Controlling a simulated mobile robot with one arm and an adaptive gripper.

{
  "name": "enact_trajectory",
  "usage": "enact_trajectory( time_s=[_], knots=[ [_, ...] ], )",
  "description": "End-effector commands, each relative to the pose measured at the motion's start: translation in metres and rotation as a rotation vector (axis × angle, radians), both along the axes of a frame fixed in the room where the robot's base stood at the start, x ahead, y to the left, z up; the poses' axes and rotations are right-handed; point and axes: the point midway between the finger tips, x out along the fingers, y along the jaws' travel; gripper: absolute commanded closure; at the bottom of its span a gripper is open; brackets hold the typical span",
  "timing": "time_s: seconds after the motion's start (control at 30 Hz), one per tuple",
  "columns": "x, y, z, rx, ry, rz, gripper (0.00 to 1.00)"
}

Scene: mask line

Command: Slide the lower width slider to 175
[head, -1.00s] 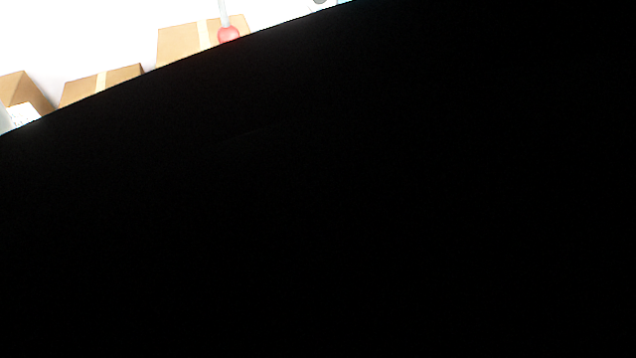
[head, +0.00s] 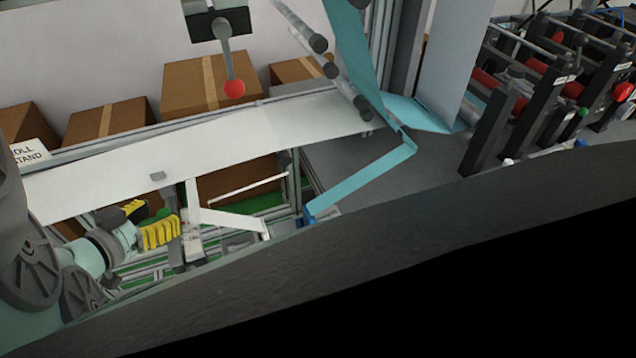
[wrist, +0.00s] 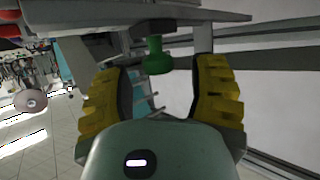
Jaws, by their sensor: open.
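My gripper (wrist: 160,78) has yellow ribbed fingers spread apart in the wrist view. A green knob (wrist: 157,56) hangs below a grey bar (wrist: 140,20), between and slightly beyond the fingers. I cannot see contact with either finger. In the head view my gripper (head: 157,219) is at lower left, below the white web (head: 100,180) of the machine. I cannot tell if this knob belongs to the lower width slider, and no scale or 175 mark is readable.
A lever with a red ball (head: 234,88) hangs above the web. Cardboard boxes (head: 188,88) stand behind. A blue strip (head: 365,180) runs down on the right, near a rack of rollers (head: 540,80). A dark surface hides the head view's lower right.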

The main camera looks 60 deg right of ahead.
Motion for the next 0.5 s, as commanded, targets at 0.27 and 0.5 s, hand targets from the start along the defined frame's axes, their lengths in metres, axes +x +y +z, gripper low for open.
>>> enact_trajectory(
  time_s=[0.27,0.5],
  knots=[
    [0.002,-0.017,-0.006,-0.001,-0.001,-0.008,0.42],
    [0.001,-0.017,-0.006,0.000,-0.001,-0.008,0.42]
  ],
)
